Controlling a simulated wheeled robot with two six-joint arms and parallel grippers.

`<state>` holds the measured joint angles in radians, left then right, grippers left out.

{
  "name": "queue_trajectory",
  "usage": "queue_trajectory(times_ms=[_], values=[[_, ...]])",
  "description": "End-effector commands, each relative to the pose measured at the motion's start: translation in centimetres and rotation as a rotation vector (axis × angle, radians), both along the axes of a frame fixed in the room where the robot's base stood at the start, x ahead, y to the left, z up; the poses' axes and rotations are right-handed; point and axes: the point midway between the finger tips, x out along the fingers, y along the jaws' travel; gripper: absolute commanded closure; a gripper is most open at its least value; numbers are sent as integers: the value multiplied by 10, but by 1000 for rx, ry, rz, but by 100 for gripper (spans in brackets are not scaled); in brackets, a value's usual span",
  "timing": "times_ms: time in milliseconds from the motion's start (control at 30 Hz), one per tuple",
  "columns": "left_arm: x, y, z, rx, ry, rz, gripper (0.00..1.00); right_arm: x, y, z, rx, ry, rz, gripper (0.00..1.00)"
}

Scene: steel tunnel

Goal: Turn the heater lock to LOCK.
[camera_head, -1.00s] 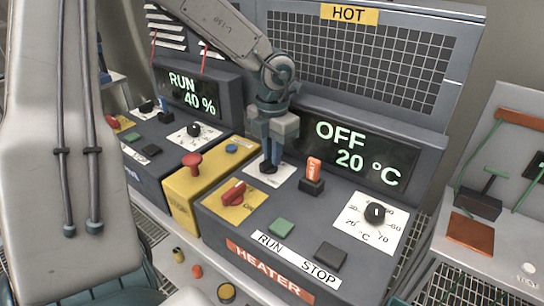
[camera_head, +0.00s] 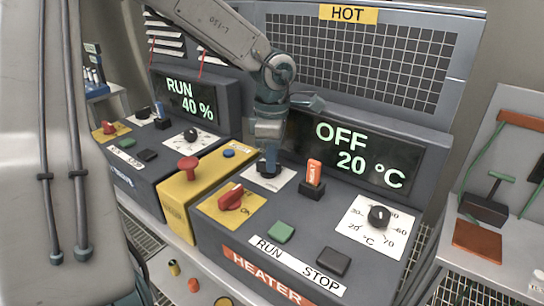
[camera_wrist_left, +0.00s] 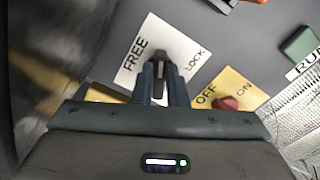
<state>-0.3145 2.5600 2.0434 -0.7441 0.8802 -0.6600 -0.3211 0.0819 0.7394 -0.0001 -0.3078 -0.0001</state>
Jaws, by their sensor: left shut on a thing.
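The heater lock is a black knob on a white plate (camera_head: 286,180) on the heater's top, left of the orange-tipped heat lever. In the left wrist view the plate (camera_wrist_left: 128,72) reads FREE on its left side and LOCK on its right. The black knob (camera_wrist_left: 162,52) stands between the two words; which one it points to I cannot tell for sure. My left gripper (camera_head: 268,160) reaches down from above and is shut on the knob. Its fingers also show in the left wrist view (camera_wrist_left: 160,85) and hide part of the knob. My right gripper is not in view.
The red OFF/ON switch (camera_head: 231,197) sits close in front of the lock. The orange-tipped heat lever (camera_head: 313,175) stands close to its right. A red mushroom button (camera_head: 188,167) is on the yellow box at left. The display (camera_head: 355,155) reads OFF 20 °C.

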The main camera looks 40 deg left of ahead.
Motion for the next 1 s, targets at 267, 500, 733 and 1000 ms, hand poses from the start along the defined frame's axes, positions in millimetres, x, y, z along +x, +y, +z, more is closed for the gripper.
queue_trajectory(times_ms=[267,500,733,1000], values=[[-1,-1,1,1,-3,-236,100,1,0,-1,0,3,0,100],[-2,-1,1,1,-3,-384,100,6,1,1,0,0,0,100],[-3,-1,1,1,-3,-461,100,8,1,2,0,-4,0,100],[-3,-1,1,1,-3,-487,100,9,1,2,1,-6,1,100]])
